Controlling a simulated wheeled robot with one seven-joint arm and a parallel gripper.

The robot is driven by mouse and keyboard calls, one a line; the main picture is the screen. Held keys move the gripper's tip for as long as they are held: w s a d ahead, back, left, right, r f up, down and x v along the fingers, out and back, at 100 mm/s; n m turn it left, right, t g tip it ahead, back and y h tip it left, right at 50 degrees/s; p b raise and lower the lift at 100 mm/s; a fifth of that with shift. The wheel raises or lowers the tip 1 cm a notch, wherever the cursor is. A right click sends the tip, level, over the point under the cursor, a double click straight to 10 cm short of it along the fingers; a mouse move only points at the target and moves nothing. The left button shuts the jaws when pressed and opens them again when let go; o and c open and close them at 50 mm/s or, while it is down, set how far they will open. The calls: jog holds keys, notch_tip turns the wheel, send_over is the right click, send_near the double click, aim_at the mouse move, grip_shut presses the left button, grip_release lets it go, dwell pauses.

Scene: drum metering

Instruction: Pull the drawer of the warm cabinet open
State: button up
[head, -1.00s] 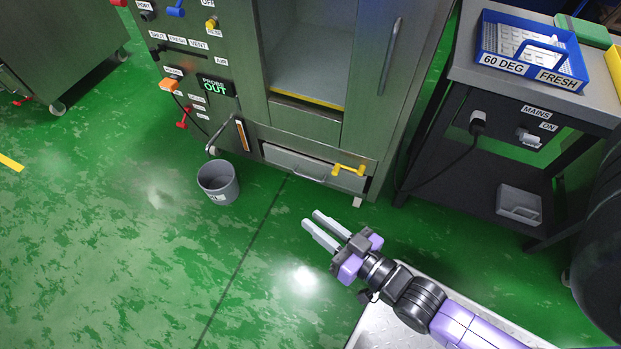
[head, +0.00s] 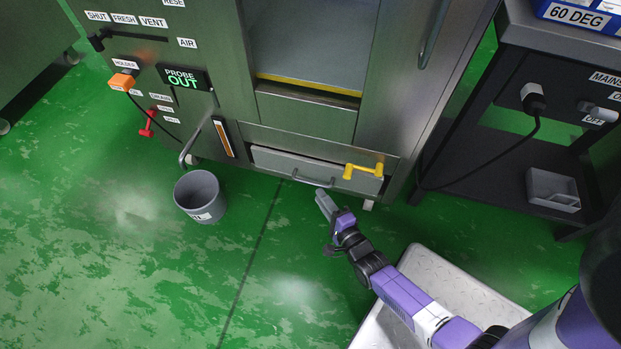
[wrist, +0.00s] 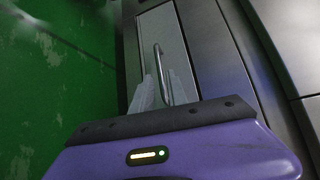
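The warm cabinet (head: 303,120) stands at the top centre of the head view. Its low, wide grey drawer (head: 275,161) looks shut and has a thin bar handle (head: 303,180). A yellow turn-piece (head: 362,171) sits at the drawer's right end and overlaps its front in the picture. My gripper (head: 324,199) is just in front of the drawer, close to the right part of the handle. In the wrist view my gripper (wrist: 163,92) has its fingers apart, with the handle (wrist: 158,66) showing between them. I cannot tell whether they touch it.
A grey bucket (head: 201,196) stands on the floor left of the drawer. A dark side table (head: 520,70) with a plug and grey bin (head: 552,190) is on the right. A metal plate (head: 425,262) lies under my arm.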

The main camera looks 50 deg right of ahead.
aim_at(310, 182)
jog(key=shift+b+x, duration=1.4)
jog(key=shift+x, duration=2.5)
grip_shut()
